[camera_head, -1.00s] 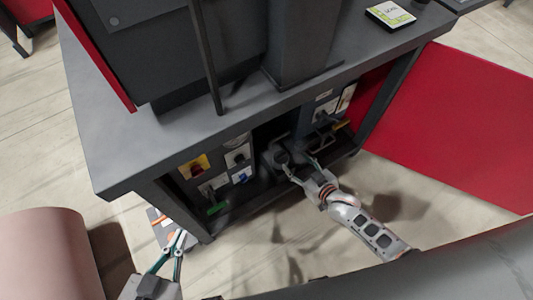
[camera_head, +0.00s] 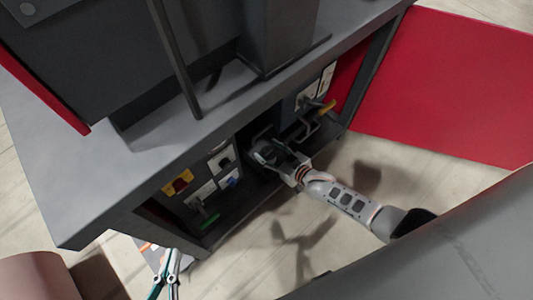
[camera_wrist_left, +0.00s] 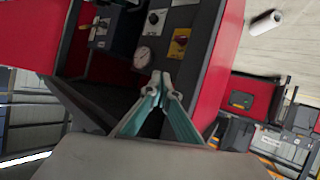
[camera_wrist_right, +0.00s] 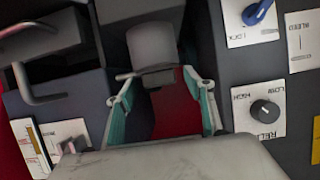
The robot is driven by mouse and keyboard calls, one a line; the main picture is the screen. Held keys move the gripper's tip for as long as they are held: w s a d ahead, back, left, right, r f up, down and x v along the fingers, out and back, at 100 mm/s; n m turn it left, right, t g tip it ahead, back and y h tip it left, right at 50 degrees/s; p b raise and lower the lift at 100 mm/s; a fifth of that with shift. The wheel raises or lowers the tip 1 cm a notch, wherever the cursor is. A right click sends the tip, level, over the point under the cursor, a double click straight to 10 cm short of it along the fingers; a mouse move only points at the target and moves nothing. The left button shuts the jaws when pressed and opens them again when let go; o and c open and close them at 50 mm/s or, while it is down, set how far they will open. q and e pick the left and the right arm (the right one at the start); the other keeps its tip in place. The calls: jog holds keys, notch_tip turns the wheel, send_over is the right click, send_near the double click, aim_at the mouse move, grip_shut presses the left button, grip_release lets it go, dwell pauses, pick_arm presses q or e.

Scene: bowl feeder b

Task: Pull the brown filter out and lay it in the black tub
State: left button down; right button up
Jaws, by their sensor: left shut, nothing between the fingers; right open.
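No brown filter can be made out for sure in any view, and no black tub can be told for certain. My right gripper (camera_head: 272,152) reaches into the open bay of the grey cabinet. In the right wrist view its teal fingers (camera_wrist_right: 165,85) are open, on either side of and below a grey cylindrical housing (camera_wrist_right: 155,45) with a small tab under it. I cannot tell if they touch it. My left gripper (camera_head: 174,254) is outside the cabinet at its lower left corner. In the left wrist view its fingertips (camera_wrist_left: 160,80) are together and empty.
The cabinet's grey top (camera_head: 110,165) overhangs the bay. Knob panels (camera_head: 222,158) flank the bay on the left, and a bent handle (camera_wrist_right: 40,95) is beside my right gripper. A red door panel (camera_head: 440,90) stands open at right. A pinkish cylinder (camera_head: 35,278) is at lower left.

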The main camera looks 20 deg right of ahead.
aim_at(268, 150)
jog(key=shift+w+f, duration=0.15)
jog(key=shift+f, duration=0.1)
pick_arm(q)
jog(key=shift+w+d+r, duration=0.35)
jog(key=shift+r, duration=0.1)
pick_arm(e)
jog(key=shift+w+a+r, duration=0.1)
jog(key=shift+w+r, duration=0.1)
jog(key=c, duration=1.2)
pick_arm(q)
jog(key=shift+s+a+f, duration=0.1)
jog(key=shift+a+f, duration=0.05)
jog(key=shift+f, duration=0.1)
pick_arm(e)
jog(key=shift+c, duration=0.2)
